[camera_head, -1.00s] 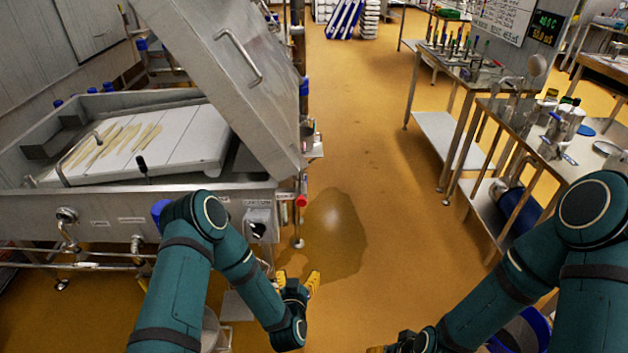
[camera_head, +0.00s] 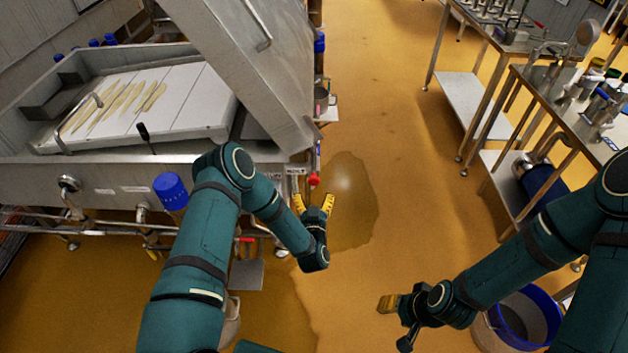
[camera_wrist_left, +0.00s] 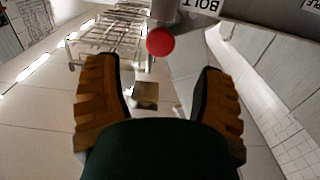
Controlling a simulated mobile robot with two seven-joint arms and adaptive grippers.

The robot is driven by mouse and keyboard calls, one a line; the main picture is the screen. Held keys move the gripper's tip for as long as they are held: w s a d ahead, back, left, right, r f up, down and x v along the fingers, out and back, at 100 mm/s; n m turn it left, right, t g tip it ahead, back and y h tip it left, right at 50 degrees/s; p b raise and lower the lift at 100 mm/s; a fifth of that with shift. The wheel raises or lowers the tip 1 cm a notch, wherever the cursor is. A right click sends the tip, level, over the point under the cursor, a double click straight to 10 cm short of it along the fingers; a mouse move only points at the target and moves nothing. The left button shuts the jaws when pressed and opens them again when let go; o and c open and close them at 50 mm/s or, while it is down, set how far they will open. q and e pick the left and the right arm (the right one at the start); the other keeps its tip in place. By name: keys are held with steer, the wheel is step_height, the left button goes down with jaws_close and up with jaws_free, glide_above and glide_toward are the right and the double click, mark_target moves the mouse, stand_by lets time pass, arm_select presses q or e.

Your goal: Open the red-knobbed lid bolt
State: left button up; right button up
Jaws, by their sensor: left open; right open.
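The red knob (camera_head: 313,179) of the lid bolt is at the right end of the steel vat's front, below the raised lid (camera_head: 250,70). In the left wrist view the red knob (camera_wrist_left: 160,41) shows as a round ball under a grey cylinder, beside a label reading BOLT. My left gripper (camera_head: 314,199) is open and empty, just below the knob in the head view. In the left wrist view the knob appears between and beyond the spread yellow fingers, apart from them. My right gripper (camera_head: 396,322) is open and empty, low over the floor, far from the bolt.
The vat (camera_head: 100,175) holds white boards with pale strips. A blue cap (camera_head: 171,191) stands out near my left arm. A blue-rimmed bucket (camera_head: 525,325) is beside my right arm. Steel tables (camera_head: 545,85) stand at right. The wet floor between is clear.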

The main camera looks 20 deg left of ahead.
mark_target(314, 182)
arm_select(q)
steer(key=x, duration=0.7)
steer(key=shift+w+b, duration=0.25)
steer(key=shift+b, duration=0.05)
